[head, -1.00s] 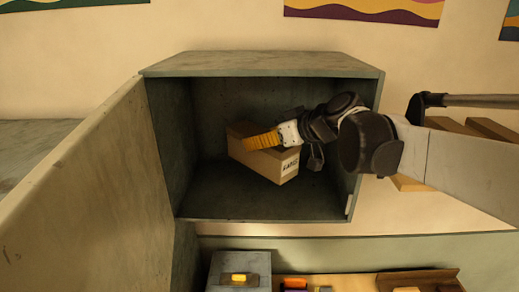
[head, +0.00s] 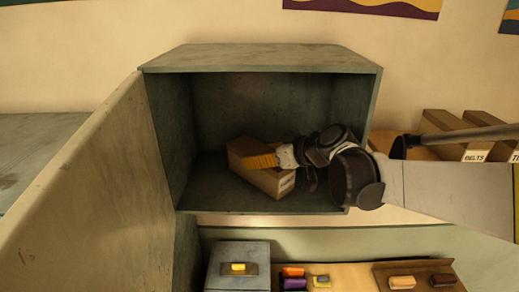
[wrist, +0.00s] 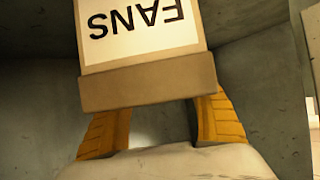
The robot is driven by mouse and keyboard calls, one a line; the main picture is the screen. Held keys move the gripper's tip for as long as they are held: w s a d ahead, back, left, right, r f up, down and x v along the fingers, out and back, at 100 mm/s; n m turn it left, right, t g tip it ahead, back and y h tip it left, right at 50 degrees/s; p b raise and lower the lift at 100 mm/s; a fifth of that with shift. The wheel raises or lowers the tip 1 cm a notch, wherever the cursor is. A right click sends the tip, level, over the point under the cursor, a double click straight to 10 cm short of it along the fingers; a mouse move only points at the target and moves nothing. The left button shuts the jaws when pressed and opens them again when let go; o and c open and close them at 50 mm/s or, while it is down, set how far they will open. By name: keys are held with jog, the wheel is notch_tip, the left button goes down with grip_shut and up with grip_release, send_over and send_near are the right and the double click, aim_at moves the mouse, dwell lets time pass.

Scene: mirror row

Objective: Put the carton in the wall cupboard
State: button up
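The wall cupboard (head: 260,60) is a grey-green open box, with its door (head: 95,185) swung wide to the left. The carton (head: 262,183) is a brown box inside it, low and slightly right of the middle, set at an angle. My gripper (head: 262,161) reaches in from the right, its orange fingers on the carton. In the wrist view, the carton's white label (wrist: 140,25) reads FANS upside down, and the orange fingers (wrist: 162,125) lie on either side of the carton. I cannot tell whether its underside touches the cupboard floor.
Cartons, one labelled BELTS (head: 470,150), stand on a shelf at the right, partly behind my arm. Below are a grey box (head: 238,258) with a yellow piece, small coloured blocks (head: 293,283) and a brown tray (head: 428,269). The cupboard's left side is empty.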

jog(key=shift+o, duration=1.1)
jog(key=shift+w, duration=0.1)
jog(key=shift+r, duration=0.2)
jog(key=b+v, duration=0.2)
jog(key=v, duration=1)
jog(key=s+d+f+m+g+h, duration=0.1)
jog(key=s+d+f+m+h, duration=0.3)
jog(key=s+f, duration=0.4)
jog(key=s+d+f+m+h, duration=0.4)
jog(key=s+d+f, duration=0.2)
jog(key=s, duration=0.5)
notch_tip(320, 180, down, 2)
jog(key=shift+s+f+m+g, duration=0.2)
jog(key=shift+s+m+g, duration=0.1)
jog(key=shift+s+g, duration=0.1)
